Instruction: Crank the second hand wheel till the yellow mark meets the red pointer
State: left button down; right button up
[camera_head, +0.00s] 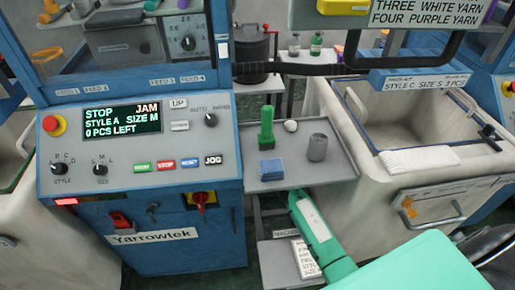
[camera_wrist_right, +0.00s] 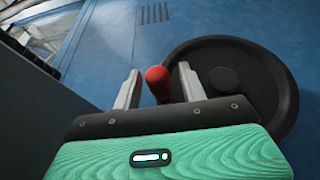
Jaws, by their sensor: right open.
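In the right wrist view a black hand wheel (camera_wrist_right: 266,80) with a round hub stands against a blue machine panel. Its red crank knob (camera_wrist_right: 157,84) lies between the two fingers of my right gripper (camera_wrist_right: 157,75). The fingers are open, one on each side of the knob, with a gap showing on the right; I cannot tell whether the left finger touches it. No yellow mark or red pointer can be made out on the wheel. My left gripper is not in view.
In the head view a blue machine with a control panel (camera_head: 140,165) reads STOP and JAM. A grey tray (camera_head: 335,140) holds a green tool, a blue stack and a grey cup. A pale bin (camera_head: 345,105) stands at right. My green arm crosses the lower right.

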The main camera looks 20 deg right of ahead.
jog(key=shift+c, duration=0.2)
grip_shut()
